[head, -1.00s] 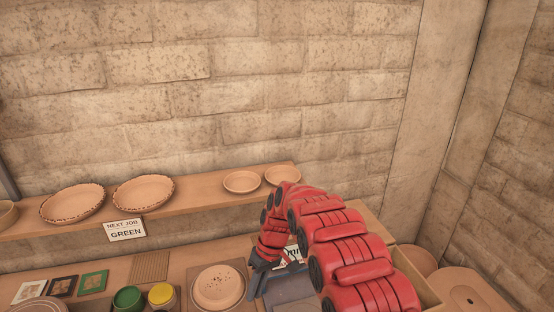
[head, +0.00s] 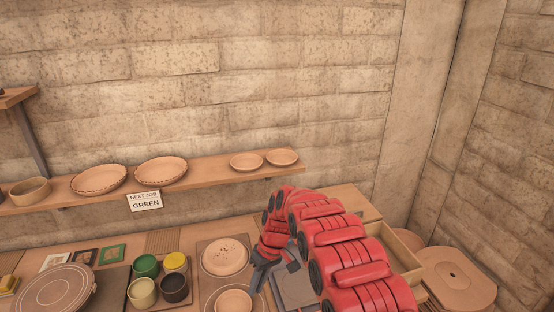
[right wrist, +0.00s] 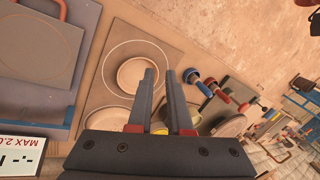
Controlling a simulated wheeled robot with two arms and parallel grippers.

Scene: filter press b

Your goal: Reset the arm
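My right arm (head: 340,245), red and segmented, comes in from the lower right of the head view and reaches over the bench. Its dark right gripper (head: 257,276) points down near a small clay dish (head: 233,302) and a speckled dish (head: 226,257). In the right wrist view the two fingers of the gripper (right wrist: 161,76) stand apart with an empty gap between them. Clay dishes on square boards lie beyond the fingertips. My left gripper does not show.
A shelf (head: 215,169) on the brick wall holds several dishes and a card (head: 145,201) reading "NEXT JOB GREEN". Green (head: 146,266), yellow and dark pots stand left of the gripper. A round plate (head: 54,291) lies front left. An open wooden box (head: 403,250) is behind my arm.

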